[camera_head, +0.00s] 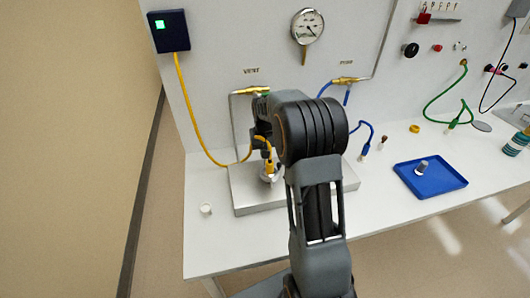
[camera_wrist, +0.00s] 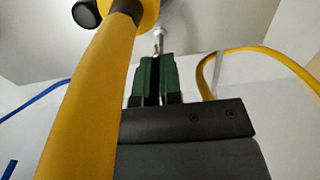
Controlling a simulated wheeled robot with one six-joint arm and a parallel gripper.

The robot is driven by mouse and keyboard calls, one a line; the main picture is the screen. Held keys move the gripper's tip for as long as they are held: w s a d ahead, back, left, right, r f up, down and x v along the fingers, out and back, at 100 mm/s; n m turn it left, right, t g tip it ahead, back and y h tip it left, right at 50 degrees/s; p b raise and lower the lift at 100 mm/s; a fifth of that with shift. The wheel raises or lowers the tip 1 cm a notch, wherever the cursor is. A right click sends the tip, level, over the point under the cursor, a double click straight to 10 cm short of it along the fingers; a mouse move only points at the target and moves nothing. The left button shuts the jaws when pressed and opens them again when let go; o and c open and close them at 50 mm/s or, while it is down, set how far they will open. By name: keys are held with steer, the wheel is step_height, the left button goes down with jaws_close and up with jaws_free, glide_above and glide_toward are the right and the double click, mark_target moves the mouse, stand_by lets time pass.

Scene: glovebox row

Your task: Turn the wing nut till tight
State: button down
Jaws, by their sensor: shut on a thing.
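In the wrist view, my gripper (camera_wrist: 156,60) has its green fingers close together, with a small metal piece (camera_wrist: 158,40) at their tips. I take this piece for the wing nut, but its wings cannot be made out. In the head view, the arm hides most of the gripper, and the nut cannot be told apart there. The gripper is over the left part of the steel base plate (camera_head: 246,202). A yellow plug (camera_head: 269,166) on a yellow hose stands at a round metal fitting on that plate. The hose also crosses close to the wrist camera (camera_wrist: 88,95).
A brass vent valve (camera_head: 250,91) is on the wall panel behind the arm. A blue hose (camera_head: 368,131) curves to the right. A small white cap (camera_head: 206,208) lies left of the plate. A blue tray (camera_head: 430,187) with a grey part stands at the right.

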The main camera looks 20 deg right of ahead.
steer(key=m, duration=0.4)
steer(key=shift+r+m, duration=0.1)
steer(key=shift+m, duration=0.2)
steer(key=m, duration=0.4)
steer(key=shift+m, duration=0.3)
steer(key=m, duration=0.4)
steer(key=shift+m, duration=2.4)
steer(key=c, duration=1.3)
jaws_free()
step_height(320, 180, up, 14)
steer(key=shift+f+b, duration=0.1)
steer(key=shift+b, duration=0.25)
